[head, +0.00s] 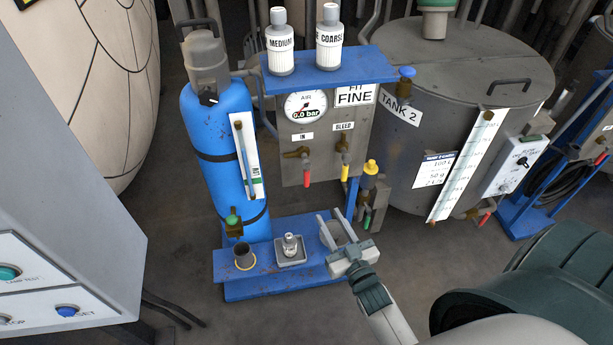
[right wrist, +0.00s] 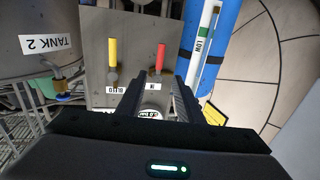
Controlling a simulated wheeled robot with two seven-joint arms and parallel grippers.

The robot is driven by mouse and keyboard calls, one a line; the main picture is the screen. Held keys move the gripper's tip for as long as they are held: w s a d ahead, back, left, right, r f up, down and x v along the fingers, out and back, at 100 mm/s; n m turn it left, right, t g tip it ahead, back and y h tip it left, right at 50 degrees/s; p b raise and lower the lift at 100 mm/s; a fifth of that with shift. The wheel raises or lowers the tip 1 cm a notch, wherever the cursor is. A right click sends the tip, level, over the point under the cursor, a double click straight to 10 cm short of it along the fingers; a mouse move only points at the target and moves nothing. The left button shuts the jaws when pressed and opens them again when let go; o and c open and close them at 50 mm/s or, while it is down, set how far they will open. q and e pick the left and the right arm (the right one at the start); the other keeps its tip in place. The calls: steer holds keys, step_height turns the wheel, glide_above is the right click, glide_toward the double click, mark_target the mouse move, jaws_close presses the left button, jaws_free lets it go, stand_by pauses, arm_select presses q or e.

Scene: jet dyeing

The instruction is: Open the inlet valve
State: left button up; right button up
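The inlet valve, labelled IN, has a red handle (head: 307,173) hanging down on the grey panel (head: 327,130) under the gauge. In the right wrist view the panel appears inverted, with the red handle (right wrist: 161,57) pointing up, beyond and between my fingers. My right gripper (head: 334,217) is open and empty, below and a little right of the red handle, apart from it. Its two spread fingers also show in the right wrist view (right wrist: 158,85). The pressure gauge (head: 305,105) reads 0.0 bar. My left gripper is not in view.
The yellow-handled BLEED valve (head: 344,172) is right beside the inlet valve. A blue cylinder (head: 217,140) stands left, and Tank 2 (head: 440,110) right. Below the panel, the blue base shelf (head: 310,272) carries a cup (head: 244,257) and a metal fitting (head: 290,245) on a small tray.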

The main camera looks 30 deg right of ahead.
mark_target(308, 179)
steer(key=w+p, duration=0.1)
steer(key=w, duration=0.4)
steer(key=w+d+p, duration=0.1)
steer(key=w, duration=0.5)
steer(key=w+p, duration=0.1)
steer(key=w, duration=0.5)
steer(key=shift+w+d+p, duration=0.15)
steer(key=shift+d+p, duration=0.15)
steer(key=shift+d, duration=0.1)
steer(key=shift+c, duration=0.6)
jaws_close()
